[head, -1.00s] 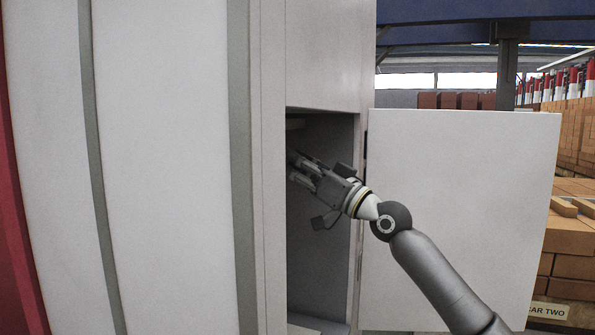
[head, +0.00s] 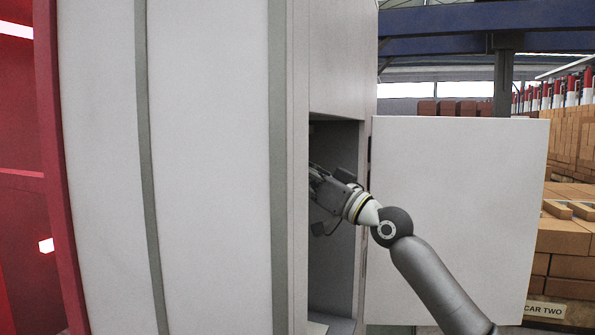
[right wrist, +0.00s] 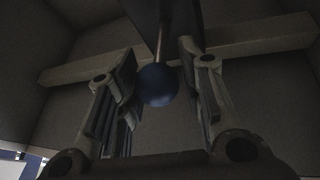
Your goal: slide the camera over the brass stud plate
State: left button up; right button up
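My right gripper (head: 322,183) reaches into the open compartment of a white cabinet, its tips partly hidden by the front edge in the head view. In the right wrist view its two fingers (right wrist: 157,70) stand apart. A dark blue ball (right wrist: 158,86) on a thin brownish rod (right wrist: 161,40) hangs between them, seemingly not clamped. A dark block (right wrist: 150,15) shows above the rod, cut off by the frame; I cannot tell whether it is the camera. I cannot make out the brass stud plate. My left gripper is not in view.
The compartment (head: 337,270) is narrow, with a pale bar (right wrist: 250,40) across its inside. The cabinet's white door (head: 455,220) stands open at the right, behind my arm. A red frame (head: 60,200) is at the far left. Stacked bricks (head: 570,240) stand beyond the door.

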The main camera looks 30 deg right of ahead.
jog(key=shift+o, duration=1.2)
jog(key=shift+s+a+r, duration=0.1)
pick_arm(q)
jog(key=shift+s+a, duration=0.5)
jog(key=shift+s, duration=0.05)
pick_arm(e)
jog(key=shift+s+d+f, duration=0.3)
jog(key=shift+s+d, duration=0.05)
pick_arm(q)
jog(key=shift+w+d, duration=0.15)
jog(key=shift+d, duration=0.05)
pick_arm(e)
jog(key=v, duration=1.1)
jog(key=shift+a+r, duration=0.1)
jog(key=shift+r, duration=0.05)
